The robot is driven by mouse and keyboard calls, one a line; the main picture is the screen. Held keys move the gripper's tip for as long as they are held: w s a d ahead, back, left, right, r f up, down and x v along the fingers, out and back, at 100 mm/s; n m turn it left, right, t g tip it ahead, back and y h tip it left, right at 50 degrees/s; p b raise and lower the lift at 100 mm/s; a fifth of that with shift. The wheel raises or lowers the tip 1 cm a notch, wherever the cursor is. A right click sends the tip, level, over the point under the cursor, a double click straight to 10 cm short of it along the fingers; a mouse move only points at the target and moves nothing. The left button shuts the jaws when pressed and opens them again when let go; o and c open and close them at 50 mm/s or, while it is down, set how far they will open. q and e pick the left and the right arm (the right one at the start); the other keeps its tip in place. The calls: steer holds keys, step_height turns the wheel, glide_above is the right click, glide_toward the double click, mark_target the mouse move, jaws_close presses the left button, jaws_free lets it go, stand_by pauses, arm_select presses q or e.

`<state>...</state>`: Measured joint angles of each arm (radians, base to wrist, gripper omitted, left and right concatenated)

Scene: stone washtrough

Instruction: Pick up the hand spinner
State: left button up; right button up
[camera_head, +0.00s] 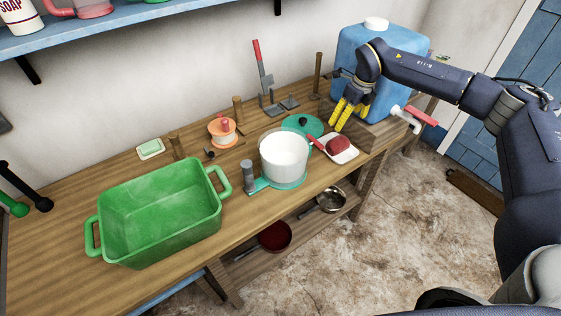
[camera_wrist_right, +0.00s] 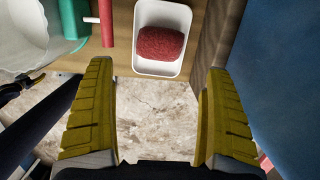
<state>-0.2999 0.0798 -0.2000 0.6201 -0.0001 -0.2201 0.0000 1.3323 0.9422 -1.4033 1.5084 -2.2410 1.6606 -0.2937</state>
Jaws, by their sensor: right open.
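A white round tub (camera_head: 284,155) on a teal base with a grey upright grip stands at the middle of the bench; it looks to be the hand spinner. In the right wrist view the tub (camera_wrist_right: 30,35) shows only in part at the upper left. My right gripper (camera_head: 343,114) has yellow fingers and is open and empty, above and to the right of the tub. In its wrist view the fingers (camera_wrist_right: 158,75) are wide apart. My left gripper is not in view.
A red sponge in a white dish (camera_head: 349,155) lies near the right gripper, in front of a blue water tank (camera_head: 388,55). A green basin (camera_head: 150,205) fills the bench's left part. An orange item (camera_head: 222,131) and a soap dish (camera_head: 150,149) stand behind.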

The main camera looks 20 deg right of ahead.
steer(key=shift+c, duration=0.5)
steer(key=c, duration=0.6)
steer(key=shift+c, duration=0.2)
steer(key=shift+r, duration=0.1)
